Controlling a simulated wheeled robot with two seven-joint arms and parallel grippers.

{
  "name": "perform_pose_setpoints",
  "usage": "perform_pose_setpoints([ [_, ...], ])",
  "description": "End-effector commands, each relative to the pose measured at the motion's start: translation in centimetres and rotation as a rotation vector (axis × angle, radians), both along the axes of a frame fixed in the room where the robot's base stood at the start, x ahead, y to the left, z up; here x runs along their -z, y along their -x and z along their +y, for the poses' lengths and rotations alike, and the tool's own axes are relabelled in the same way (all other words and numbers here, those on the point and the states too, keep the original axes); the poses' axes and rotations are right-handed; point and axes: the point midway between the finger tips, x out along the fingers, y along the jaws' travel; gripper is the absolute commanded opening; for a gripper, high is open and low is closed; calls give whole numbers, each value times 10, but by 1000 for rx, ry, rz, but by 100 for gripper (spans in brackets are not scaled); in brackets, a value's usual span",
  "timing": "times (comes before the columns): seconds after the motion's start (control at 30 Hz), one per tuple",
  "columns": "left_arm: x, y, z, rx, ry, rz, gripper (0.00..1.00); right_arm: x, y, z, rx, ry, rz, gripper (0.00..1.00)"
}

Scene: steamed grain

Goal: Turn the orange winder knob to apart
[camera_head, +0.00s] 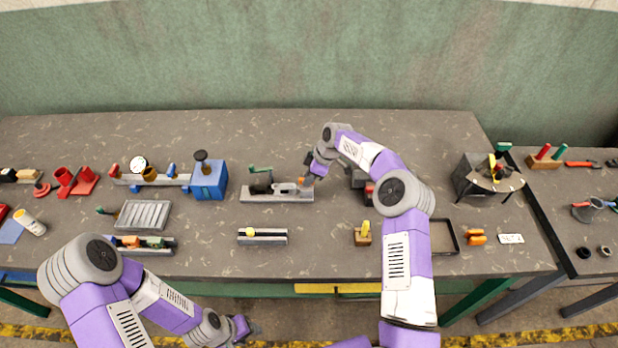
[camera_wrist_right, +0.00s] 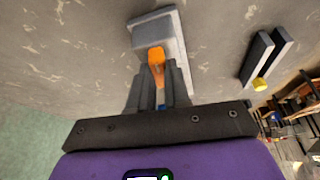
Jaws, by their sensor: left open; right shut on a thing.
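The orange winder knob (camera_head: 301,181) is at the right end of a grey device (camera_head: 277,196) on the middle of the table. My right gripper (camera_head: 309,174) reaches it from the right and is shut on it. In the right wrist view the orange knob (camera_wrist_right: 156,56) sits between the fingertips of my right gripper (camera_wrist_right: 157,82), and the grey device (camera_wrist_right: 145,20) lies beyond. The knob's lower part is hidden by the fingers. My left gripper (camera_head: 250,331) is open, low in front of the table and far from the knob.
A grey rail with a yellow knob (camera_head: 262,237) lies in front of the device, and also shows in the wrist view (camera_wrist_right: 265,60). A blue block (camera_head: 208,181) stands to the left.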

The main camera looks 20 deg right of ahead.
Motion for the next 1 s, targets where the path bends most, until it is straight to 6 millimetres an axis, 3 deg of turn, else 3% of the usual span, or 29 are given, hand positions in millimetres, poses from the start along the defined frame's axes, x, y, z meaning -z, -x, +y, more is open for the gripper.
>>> perform_pose_setpoints([
  [0.3, 1, 0, 0, 0, 0, 0, 50, 0, -1, -1, -122, 2, -3, 0],
  [0.87, 1, 0, 0, 0, 0, 0, 50, 0, -1, -1, -149, 4, -2, 0],
  [0.9, 1, 0, 0, 0, 0, 0, 50, 0, -1, -1, -149, 4, -2, 23],
  [1.0, 1, 0, 0, 0, 0, 0, 50, 0, -1, -1, -149, 3, -1, 39],
])
